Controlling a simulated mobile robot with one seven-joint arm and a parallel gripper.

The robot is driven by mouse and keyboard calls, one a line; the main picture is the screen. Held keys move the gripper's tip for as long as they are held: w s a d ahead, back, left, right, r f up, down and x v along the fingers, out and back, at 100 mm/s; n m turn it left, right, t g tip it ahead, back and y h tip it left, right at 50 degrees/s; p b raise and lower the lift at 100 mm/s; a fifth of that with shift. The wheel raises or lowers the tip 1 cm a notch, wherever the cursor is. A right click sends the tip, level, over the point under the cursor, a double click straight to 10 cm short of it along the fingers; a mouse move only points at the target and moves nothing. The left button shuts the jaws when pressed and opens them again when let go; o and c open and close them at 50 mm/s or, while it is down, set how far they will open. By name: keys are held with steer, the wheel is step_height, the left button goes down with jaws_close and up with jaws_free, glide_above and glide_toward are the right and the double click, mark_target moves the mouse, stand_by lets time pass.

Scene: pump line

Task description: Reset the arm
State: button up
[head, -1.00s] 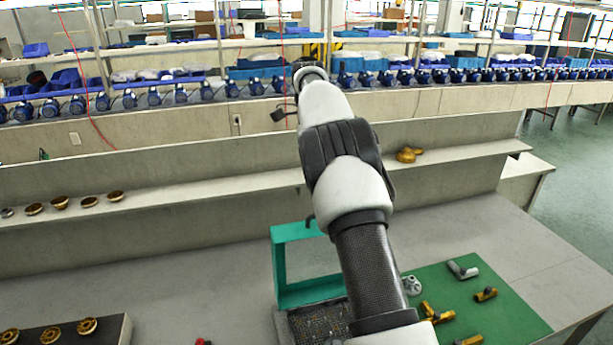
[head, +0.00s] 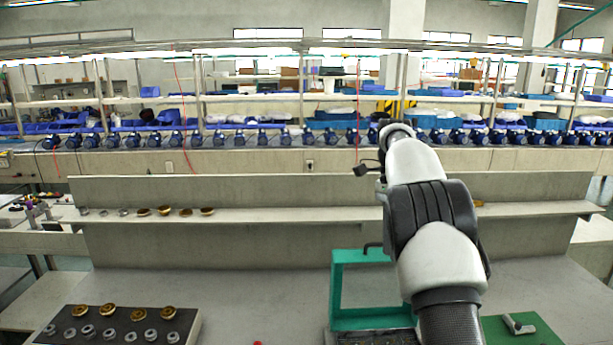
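My arm reaches up and away from the bottom right of the head view, over the grey workbench (head: 240,290). Its far end is up near the row of blue pumps on the line behind. My gripper's fingers cannot be made out; a small dark part (head: 367,169) sticks out to the left near the arm's far end. Whether the gripper is open or holds anything does not show. The arm hides part of the shelf, the green frame and the green mat.
A green frame (head: 338,290) stands beside my arm. A green mat (head: 545,331) with a grey fitting (head: 518,324) lies at right. A dark tray (head: 183,317) of brass and grey parts is at left. Several brass parts (head: 165,210) sit on the shelf (head: 290,214). The bench's middle left is mostly clear.

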steer(key=s+a+r+n+t, duration=0.3)
steer(key=s+r+n+t, duration=0.35)
steer(key=s+r, duration=0.7)
steer(key=s+a+f+n+t, duration=0.1)
steer(key=s+f+n, duration=0.3)
steer(key=s, duration=0.5)
steer(key=s+a+f+n+t, duration=0.1)
steer(key=s+f+n, duration=0.4)
steer(key=s, duration=0.4)
steer(key=shift+a+n, duration=0.35)
steer(key=shift+n, duration=0.4)
